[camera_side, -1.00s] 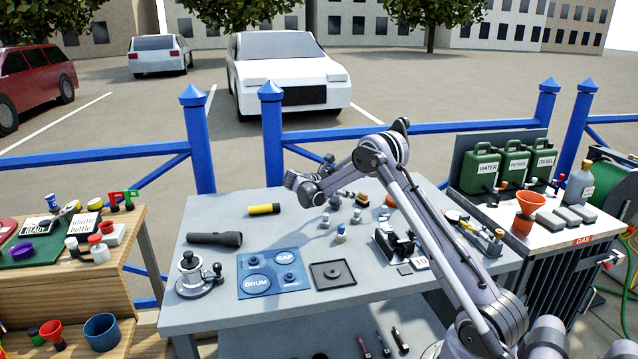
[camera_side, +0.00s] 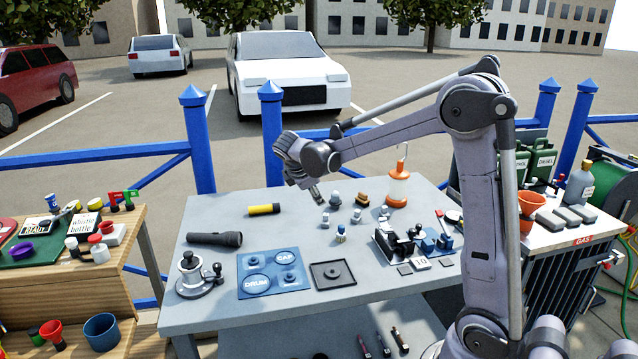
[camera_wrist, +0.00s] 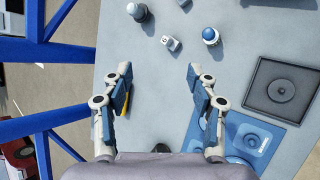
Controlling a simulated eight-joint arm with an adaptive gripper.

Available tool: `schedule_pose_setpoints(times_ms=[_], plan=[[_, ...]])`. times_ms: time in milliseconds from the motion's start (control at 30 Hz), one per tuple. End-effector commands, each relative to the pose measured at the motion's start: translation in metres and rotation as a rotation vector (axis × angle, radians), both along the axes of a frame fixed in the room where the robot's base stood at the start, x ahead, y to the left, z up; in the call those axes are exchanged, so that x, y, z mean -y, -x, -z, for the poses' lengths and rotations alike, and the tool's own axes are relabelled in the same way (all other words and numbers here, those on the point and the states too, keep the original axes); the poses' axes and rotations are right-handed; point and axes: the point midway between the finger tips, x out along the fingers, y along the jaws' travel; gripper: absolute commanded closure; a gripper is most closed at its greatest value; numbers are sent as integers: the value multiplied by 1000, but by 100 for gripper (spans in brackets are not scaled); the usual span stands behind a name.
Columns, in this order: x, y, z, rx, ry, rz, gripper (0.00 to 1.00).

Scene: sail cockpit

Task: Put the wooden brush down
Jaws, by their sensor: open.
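The wooden brush (camera_side: 362,199), a small brown piece, rests on the grey table toward its back middle in the side view. My gripper (camera_side: 318,196) is raised over the table, left of the brush and apart from it. In the wrist view my gripper (camera_wrist: 158,72) is open, with bare table between its two fingers and nothing held. I cannot make out the brush in the wrist view.
Small bottle-like pieces (camera_side: 341,234) stand near the brush, and an orange lantern (camera_side: 397,188) is to its right. A yellow cylinder (camera_side: 264,209) and black flashlight (camera_side: 215,239) lie left. A blue mat (camera_side: 245,290) and square dark tray (camera_side: 333,285) are at the front.

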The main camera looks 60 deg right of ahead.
Motion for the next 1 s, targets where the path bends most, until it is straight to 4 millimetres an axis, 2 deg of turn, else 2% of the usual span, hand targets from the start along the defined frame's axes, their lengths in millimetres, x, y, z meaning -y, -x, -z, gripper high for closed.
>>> schedule_pose_setpoints(times_ms=[100, 267, 600, 800, 1000], plan=[[-40, 18, -9, 139, -107, 39, 41], [-90, 45, -14, 311, -269, 113, 41], [-189, 113, -3, 598, -663, 339, 41], [-231, 145, 12, 692, -869, 482, 41], [-249, 158, 19, 727, -967, 559, 41]])
